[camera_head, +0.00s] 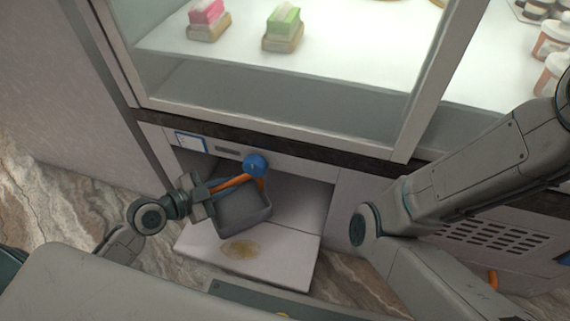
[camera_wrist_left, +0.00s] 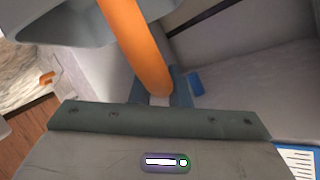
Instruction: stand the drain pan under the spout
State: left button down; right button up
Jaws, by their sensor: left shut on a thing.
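The drain pan (camera_head: 243,214) is a dark grey open box, held slightly tilted in front of the open bay under the counter. In the left wrist view the grey pan (camera_wrist_left: 60,32) fills the upper left. My right gripper is out of view.
A pale floor panel (camera_head: 290,262) with a yellowish stain (camera_head: 241,249) lies below the pan. The bay's side walls and the glass case (camera_head: 250,125) above bound the space. My right arm stands at the right, before a vented panel (camera_head: 480,238).

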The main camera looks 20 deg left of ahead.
pick_arm(q)
jog(key=b+x, duration=0.8)
jog(key=x, duration=0.8)
jog(key=shift+w+a+r+b, duration=0.15)
jog(key=shift+w+a+b, duration=0.15)
jog(key=shift+b, duration=0.1)
jog(key=c, duration=1.4)
grip_release()
jog(key=shift+o, duration=0.2)
